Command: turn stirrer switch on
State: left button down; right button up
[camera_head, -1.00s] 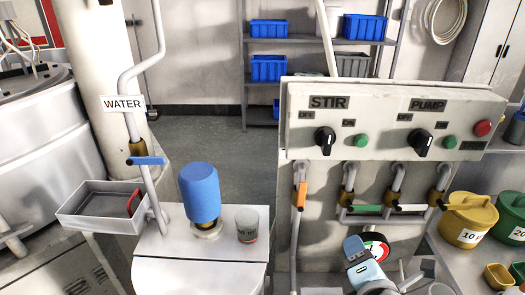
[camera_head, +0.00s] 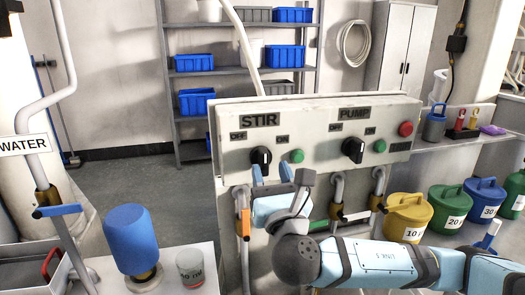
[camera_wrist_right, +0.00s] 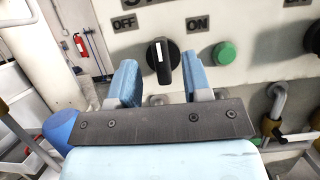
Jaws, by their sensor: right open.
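The STIR switch (camera_head: 261,157) is a black rotary knob with a white pointer line, on the left of the pale control panel (camera_head: 330,150). OFF is marked at its upper left and ON at its upper right, above a green button (camera_head: 297,156). In the wrist view the knob (camera_wrist_right: 161,62) stands nearly upright, with its line near the top. My right gripper (camera_head: 271,172) is open just below the knob. In the wrist view its two blue fingers (camera_wrist_right: 162,80) point at the panel on either side of the knob's lower end, with gaps. My left gripper is not in view.
The PUMP knob (camera_head: 353,150) and a red button (camera_head: 405,129) are on the panel's right. Pipes with an orange-handled valve (camera_head: 244,224) hang below. A blue motor cover (camera_head: 132,238) and a small beaker (camera_head: 189,267) stand at left. Lidded buckets (camera_head: 407,214) stand at right.

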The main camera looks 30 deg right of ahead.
aim_at(266, 159)
jog(key=x, duration=0.5)
jog(key=shift+w+p, duration=0.2)
jog(key=shift+p, duration=0.1)
grip_shut()
